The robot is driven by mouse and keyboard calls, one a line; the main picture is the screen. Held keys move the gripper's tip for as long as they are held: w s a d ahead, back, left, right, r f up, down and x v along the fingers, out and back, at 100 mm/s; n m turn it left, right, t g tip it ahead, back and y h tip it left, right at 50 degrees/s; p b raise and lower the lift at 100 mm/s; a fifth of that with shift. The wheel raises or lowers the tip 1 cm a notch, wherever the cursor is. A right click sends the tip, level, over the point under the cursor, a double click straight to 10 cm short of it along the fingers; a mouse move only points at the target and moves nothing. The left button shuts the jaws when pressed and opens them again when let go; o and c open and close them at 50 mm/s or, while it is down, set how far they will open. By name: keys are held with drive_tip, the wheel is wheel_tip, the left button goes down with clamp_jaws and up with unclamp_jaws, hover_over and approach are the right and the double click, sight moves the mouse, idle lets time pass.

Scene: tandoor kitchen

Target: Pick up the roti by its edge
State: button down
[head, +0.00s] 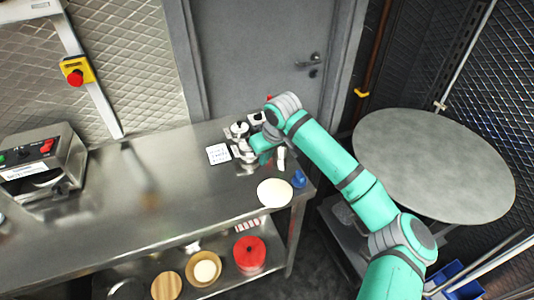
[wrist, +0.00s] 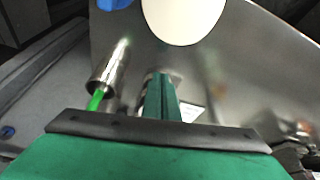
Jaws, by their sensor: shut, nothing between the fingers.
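The roti (head: 275,193) is a pale, flat disc lying near the right front corner of the steel table. It also shows at the top of the wrist view (wrist: 183,18), cut off by the frame edge. My gripper (wrist: 161,80) shows in the wrist view with its green fingers together and nothing held. The fingers point toward the roti but are apart from it, with bare steel between. In the head view my teal arm reaches in from the right, and its end is over the table, behind the roti. The fingertips cannot be made out there.
A blue item (head: 299,179) sits beside the roti. A metal cylinder (wrist: 110,65) stands left of my fingers. A white card (head: 218,154) lies on the steel table (head: 190,205). A large round grey surface (head: 435,165) is at right. The table's middle is mostly clear.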

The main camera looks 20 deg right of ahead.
sight(266, 176)
drive_tip(key=x, duration=0.4)
drive_tip(key=shift+f, duration=0.4)
drive_tip(key=shift+s+d+r, duration=0.1)
drive_tip(key=shift+s+d, duration=0.05)
drive_tip(key=shift+s, duration=0.4)
drive_tip(key=shift+s+d+r, duration=0.1)
drive_tip(key=shift+s+d, duration=0.1)
drive_tip(key=shift+s, duration=0.35)
drive_tip(key=shift+s+d, duration=0.1)
drive_tip(key=shift+s, duration=0.7)
